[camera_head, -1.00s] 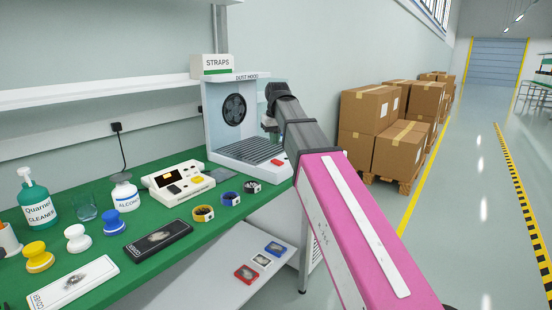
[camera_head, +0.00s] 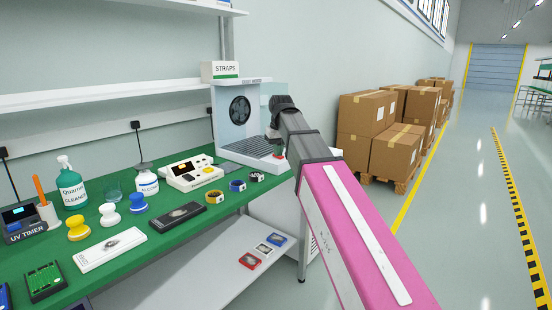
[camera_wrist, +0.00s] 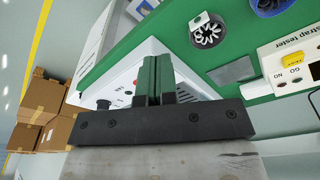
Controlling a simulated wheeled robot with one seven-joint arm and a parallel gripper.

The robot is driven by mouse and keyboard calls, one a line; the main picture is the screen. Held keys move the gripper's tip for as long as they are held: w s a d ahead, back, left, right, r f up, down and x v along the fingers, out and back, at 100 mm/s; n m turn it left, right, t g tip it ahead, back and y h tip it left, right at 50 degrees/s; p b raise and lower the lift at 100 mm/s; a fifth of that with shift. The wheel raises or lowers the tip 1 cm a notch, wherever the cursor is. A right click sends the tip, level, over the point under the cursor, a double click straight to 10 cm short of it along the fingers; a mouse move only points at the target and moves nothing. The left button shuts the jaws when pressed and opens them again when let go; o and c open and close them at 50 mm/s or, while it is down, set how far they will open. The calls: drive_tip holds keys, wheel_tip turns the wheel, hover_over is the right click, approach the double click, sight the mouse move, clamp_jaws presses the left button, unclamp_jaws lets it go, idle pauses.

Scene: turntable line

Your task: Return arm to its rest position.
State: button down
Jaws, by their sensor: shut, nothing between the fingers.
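My arm reaches forward from the lower right in the head view, a pink link leading to grey and dark wrist parts. My gripper shows in the wrist view (camera_wrist: 153,82) with its two green fingers together, shut and empty. In the head view the wrist end is over the right end of the green bench (camera_head: 215,212), in front of the dust hood (camera_head: 226,118). The fingers are mostly hidden there. In the wrist view the hood's white base (camera_wrist: 125,78) lies beyond the fingers; I cannot tell the gap between them.
The strap tester (camera_head: 191,173), watch-like straps (camera_head: 237,186), bottles, knobs and the UV timer (camera_head: 24,225) stand along the bench. A STRAPS box (camera_head: 220,70) sits above the hood. Stacked cartons (camera_head: 397,152) stand on a pallet behind. The floor aisle (camera_head: 462,200) at right is clear.

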drive_tip(key=s+d+f+m, duration=0.1)
drive_tip(key=s+d+f, duration=0.15)
drive_tip(key=f, duration=0.55)
drive_tip(key=s+d+f, duration=0.1)
drive_tip(key=d+f, duration=0.3)
drive_tip(key=f, duration=0.4)
drive_tip(key=s+d+f+m, duration=0.15)
drive_tip(key=d+f, duration=0.25)
drive_tip(key=f, duration=0.4)
drive_tip(key=s+d+f, duration=0.2)
drive_tip(key=s+f, duration=0.2)
drive_tip(key=f, duration=0.1)
drive_tip(key=s+d+f+m+g, duration=0.1)
drive_tip(key=s+d+f, duration=0.2)
drive_tip(key=s+f, duration=0.2)
drive_tip(key=s+d+f, duration=0.2)
drive_tip(key=s+f, duration=0.2)
drive_tip(key=f, duration=0.3)
drive_tip(key=shift+s+d+m+h, duration=0.25)
drive_tip(key=shift+d+m+h, duration=0.05)
drive_tip(key=shift+d+m, duration=0.05)
